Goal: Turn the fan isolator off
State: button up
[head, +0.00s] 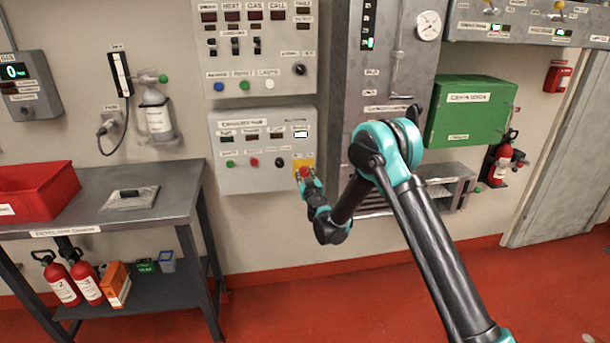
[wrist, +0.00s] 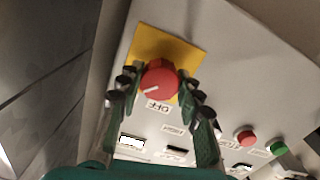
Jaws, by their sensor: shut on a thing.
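The fan isolator is a red rotary knob (head: 305,171) on a yellow plate (wrist: 192,52) at the lower right of the exhaust fan panel (head: 235,182). In the wrist view the red knob (wrist: 160,80) sits between the fingertips of my gripper (wrist: 158,88). The gripper is shut on the knob from both sides. A white pointer mark on the knob points toward the lower left, near a label that reads OFF (wrist: 157,107). In the head view my gripper (head: 309,182) partly covers the knob and plate.
The same panel carries a red button (wrist: 245,138) and a green button (wrist: 278,148) near the gripper. A larger control panel (head: 262,105) is above. A grey workbench (head: 150,185) stands to the left; the red floor (head: 270,305) in front is clear.

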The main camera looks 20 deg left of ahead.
jog(key=n, duration=1.3)
jog(key=shift+n, duration=0.3)
jog(key=shift+s+n, duration=0.1)
jog(key=shift+n, duration=2)
jog(key=o, duration=1.1)
jog(key=shift+o, duration=0.2)
jog(key=v, duration=1.2)
